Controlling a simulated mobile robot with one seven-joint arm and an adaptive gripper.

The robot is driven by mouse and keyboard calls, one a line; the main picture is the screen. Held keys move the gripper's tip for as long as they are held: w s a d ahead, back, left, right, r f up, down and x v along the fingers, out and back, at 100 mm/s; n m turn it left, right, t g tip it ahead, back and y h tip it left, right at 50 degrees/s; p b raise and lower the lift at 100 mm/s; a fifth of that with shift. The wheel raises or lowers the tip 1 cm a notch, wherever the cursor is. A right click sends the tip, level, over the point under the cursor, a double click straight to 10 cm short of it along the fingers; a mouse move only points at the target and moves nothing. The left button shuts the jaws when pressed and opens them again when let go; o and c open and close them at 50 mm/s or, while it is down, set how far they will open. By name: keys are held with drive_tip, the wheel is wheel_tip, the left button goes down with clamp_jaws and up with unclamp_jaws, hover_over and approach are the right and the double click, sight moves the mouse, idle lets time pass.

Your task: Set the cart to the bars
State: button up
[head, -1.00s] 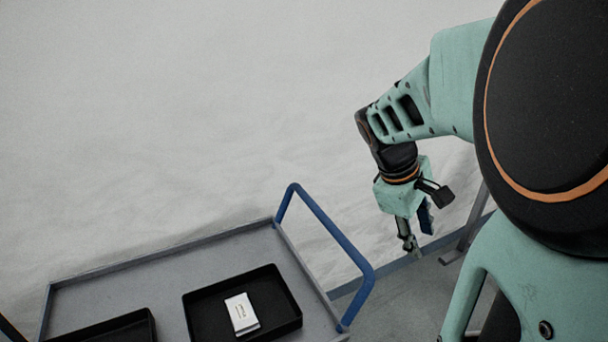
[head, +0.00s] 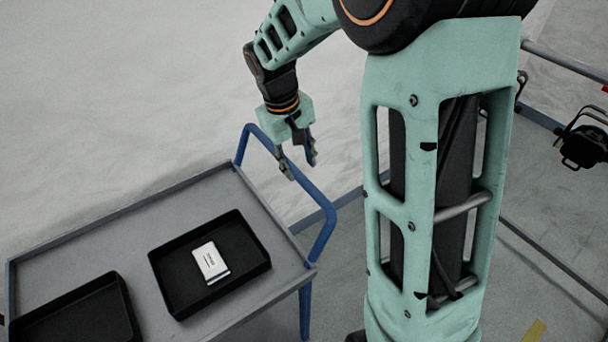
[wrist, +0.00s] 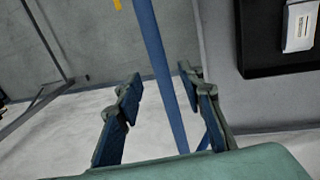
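The cart (head: 170,195) is a grey tray-topped trolley at the lower left of the head view. Its blue handle (head: 327,208) rises at the right end. My gripper (head: 298,172) hangs over the handle side, fingers pointing down. In the wrist view my gripper (wrist: 160,85) has its two fingers apart, with the blue handle bar (wrist: 158,60) showing between them in the picture. I cannot tell whether the bar lies between the fingers in depth or beyond them. Nothing is held. At the right edge of the head view, metal bars (head: 565,62) run beside a black lamp (head: 583,147).
A black tray (head: 255,240) on the cart holds a white box (head: 210,262). A second black tray (head: 75,318) lies at the cart's left. A yellow floor mark (head: 535,331) shows at lower right. The floor between cart and bars looks clear apart from my own body.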

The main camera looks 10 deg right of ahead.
sight(304, 180)
drive_tip(key=f, duration=0.4)
drive_tip(key=d+f, duration=0.1)
drive_tip(key=f, duration=0.1)
drive_tip(key=shift+w, duration=0.2)
drive_tip(key=shift+c, duration=0.4)
clamp_jaws()
